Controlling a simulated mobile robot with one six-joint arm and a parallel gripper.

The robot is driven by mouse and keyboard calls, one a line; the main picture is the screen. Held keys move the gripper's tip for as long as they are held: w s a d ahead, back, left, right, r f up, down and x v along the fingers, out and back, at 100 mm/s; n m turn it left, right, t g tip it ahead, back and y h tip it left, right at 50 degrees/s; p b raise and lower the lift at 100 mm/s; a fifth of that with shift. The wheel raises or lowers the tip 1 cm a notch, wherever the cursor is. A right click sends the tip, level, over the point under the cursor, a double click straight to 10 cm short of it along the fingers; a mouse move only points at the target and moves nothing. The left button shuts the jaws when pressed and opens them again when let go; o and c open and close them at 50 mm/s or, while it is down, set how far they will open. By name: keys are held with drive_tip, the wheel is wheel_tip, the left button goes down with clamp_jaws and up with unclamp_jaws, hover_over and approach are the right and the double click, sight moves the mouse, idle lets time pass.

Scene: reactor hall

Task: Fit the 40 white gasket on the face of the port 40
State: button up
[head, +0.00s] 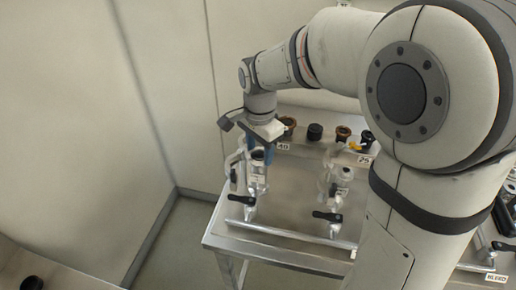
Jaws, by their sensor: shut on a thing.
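My gripper (260,155) points down over the left pipe fitting, with its blue fingers close around the top of it. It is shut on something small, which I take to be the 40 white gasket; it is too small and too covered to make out. The port 40 (257,182) is the upright metal fitting at the left of the steel table, just below the fingers. I cannot tell whether the gasket touches its face. A label reading 40 (283,146) is on the raised shelf just behind.
A second fitting (337,185) with a pale clamp stands to the right. Behind are a shelf with several dark and brown round parts (315,132) and a label reading 25 (364,160). Walls close off the left.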

drive_tip(key=shift+s+f, duration=0.15)
drive_tip(key=shift+f, duration=0.1)
drive_tip(key=o, duration=1)
drive_tip(key=shift+f, duration=0.15)
drive_tip(key=r, duration=0.8)
drive_tip(key=shift+w+a+r, duration=0.15)
drive_tip(key=shift+w+r, duration=0.1)
drive_tip(key=shift+r, duration=0.05)
